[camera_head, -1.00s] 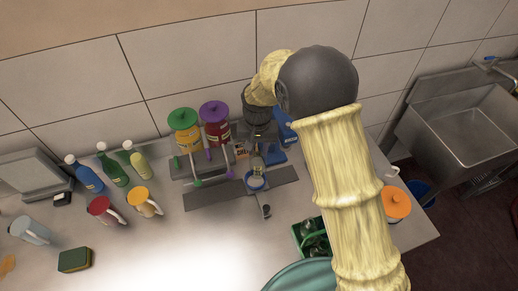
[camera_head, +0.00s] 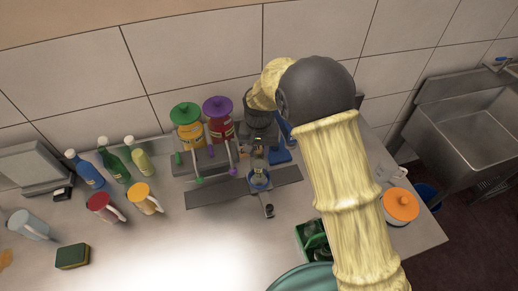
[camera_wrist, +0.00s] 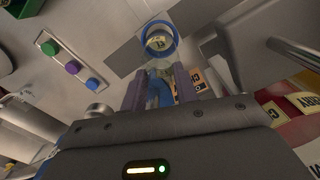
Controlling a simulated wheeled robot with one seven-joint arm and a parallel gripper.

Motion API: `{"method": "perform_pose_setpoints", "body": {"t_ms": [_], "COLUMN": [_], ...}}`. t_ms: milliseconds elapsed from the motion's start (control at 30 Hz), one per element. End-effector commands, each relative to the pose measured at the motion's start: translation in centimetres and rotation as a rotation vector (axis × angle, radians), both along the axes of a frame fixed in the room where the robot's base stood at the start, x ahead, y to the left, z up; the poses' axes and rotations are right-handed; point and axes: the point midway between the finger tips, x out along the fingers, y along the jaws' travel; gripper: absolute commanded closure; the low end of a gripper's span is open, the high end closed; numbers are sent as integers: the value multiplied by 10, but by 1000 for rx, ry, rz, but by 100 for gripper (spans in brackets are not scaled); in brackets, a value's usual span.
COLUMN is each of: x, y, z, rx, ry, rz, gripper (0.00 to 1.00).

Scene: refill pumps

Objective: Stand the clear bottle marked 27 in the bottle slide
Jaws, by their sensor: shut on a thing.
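The bottle slide shows as a blue ring (camera_head: 260,182) on a dark flat rail, and as a blue ring in the wrist view (camera_wrist: 146,50). A clear bottle with a pale yellow label (camera_wrist: 160,43) appears within that ring in the wrist view. The label's number is too small to read surely. My gripper (camera_wrist: 162,72) is shut on the clear bottle, its fingers at the near side of the ring. In the head view my wrist hides most of the gripper. Whether the bottle's base touches the slide cannot be told.
Pumps with green (camera_head: 186,112) and purple (camera_head: 217,106) lids stand left of the slide. A black knob (camera_head: 268,210) sits in front of it. A green crate (camera_head: 312,240) is at front right. Blue, green and yellow bottles stand at left.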

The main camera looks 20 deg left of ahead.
Motion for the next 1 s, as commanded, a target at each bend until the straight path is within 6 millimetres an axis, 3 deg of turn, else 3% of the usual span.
{"method": "perform_pose_setpoints", "body": {"t_ms": [1000], "x": [-1], "y": [-1], "z": [-13], "rx": [0], "ry": [0], "rz": [0], "gripper": [100]}}
